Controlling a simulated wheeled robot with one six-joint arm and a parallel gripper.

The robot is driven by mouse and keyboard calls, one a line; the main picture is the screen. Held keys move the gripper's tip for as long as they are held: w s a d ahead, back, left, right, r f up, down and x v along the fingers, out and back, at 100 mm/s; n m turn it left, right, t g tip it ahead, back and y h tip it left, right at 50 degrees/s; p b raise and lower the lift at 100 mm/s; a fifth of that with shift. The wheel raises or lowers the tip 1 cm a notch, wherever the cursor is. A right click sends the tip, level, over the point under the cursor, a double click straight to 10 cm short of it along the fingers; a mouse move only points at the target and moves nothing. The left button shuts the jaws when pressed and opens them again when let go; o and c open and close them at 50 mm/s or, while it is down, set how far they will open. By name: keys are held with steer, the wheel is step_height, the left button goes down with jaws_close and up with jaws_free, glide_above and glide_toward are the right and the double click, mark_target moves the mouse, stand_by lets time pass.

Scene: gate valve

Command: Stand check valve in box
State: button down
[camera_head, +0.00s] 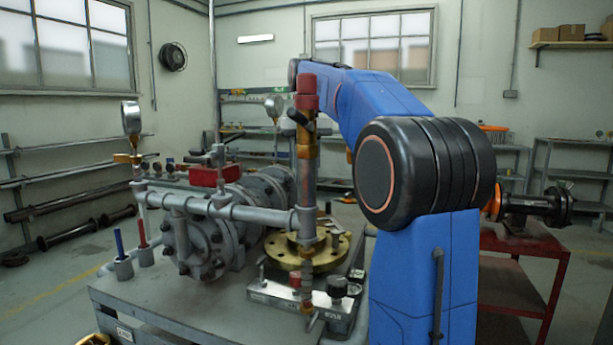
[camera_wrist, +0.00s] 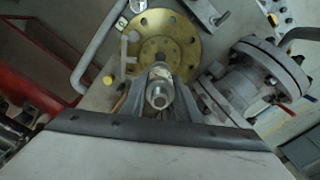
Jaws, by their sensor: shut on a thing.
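My gripper (camera_wrist: 161,80) is shut on a silvery, round-ended metal fitting (camera_wrist: 158,96), which looks like the check valve. In the wrist view its open round end faces the camera. The held part is above or in front of a brass flange (camera_wrist: 150,32); the gap cannot be judged. In the head view my gripper and the held part are hidden or cannot be told apart behind a red-capped brass column (camera_head: 306,145). A low grey metal box or tray (camera_head: 338,312) at the table's front edge may be the box; its inside is not clear.
The grey table (camera_head: 150,300) carries grey flanged pipework (camera_head: 200,245), a pressure gauge (camera_head: 131,118) and the brass flange (camera_head: 318,254). The upright pipe and gauge crowd the space. A red cart (camera_head: 520,262) stands to the right. Bare tabletop shows at the left front.

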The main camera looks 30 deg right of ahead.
steer(key=shift+r, duration=0.7)
steer(key=shift+r, duration=0.2)
